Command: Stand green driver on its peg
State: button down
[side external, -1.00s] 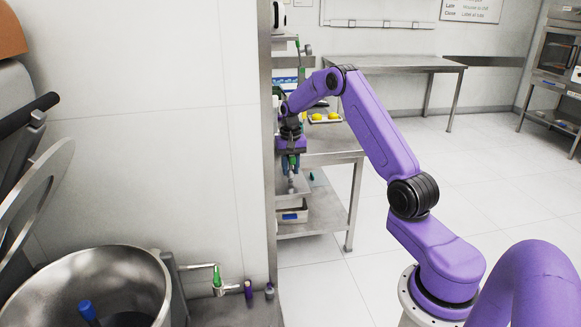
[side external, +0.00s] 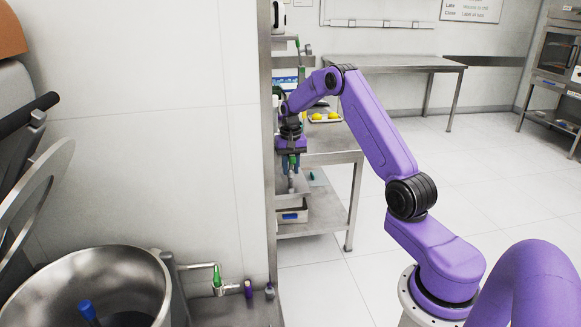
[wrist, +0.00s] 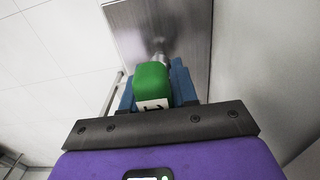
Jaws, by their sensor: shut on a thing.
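The green driver (wrist: 152,82) is in my gripper (wrist: 155,95), between its blue fingers in the wrist view. Its handle end carries a white label with a dark mark. A metal shaft (wrist: 159,54) shows beyond the handle. I cannot make out which peg is the driver's own. Another green-handled item (side external: 217,276) stands by the mixer bowl, near a purple one (side external: 248,289) and a grey one (side external: 269,291).
The steel mixer bowl (side external: 148,268) at lower left holds a blue-handled item (side external: 86,309). A wall edge (side external: 266,130) stands close left of my gripper. A tray with yellow things (side external: 324,117) lies on the bench behind.

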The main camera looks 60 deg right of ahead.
jog(key=shift+f, duration=1)
dwell(0.4)
jog(key=c, duration=0.8)
grip_release()
jog(key=shift+r, duration=0.1)
notch_tip(320, 180, up, 17)
jog(key=shift+r, duration=0.15)
jog(key=shift+s, duration=0.1)
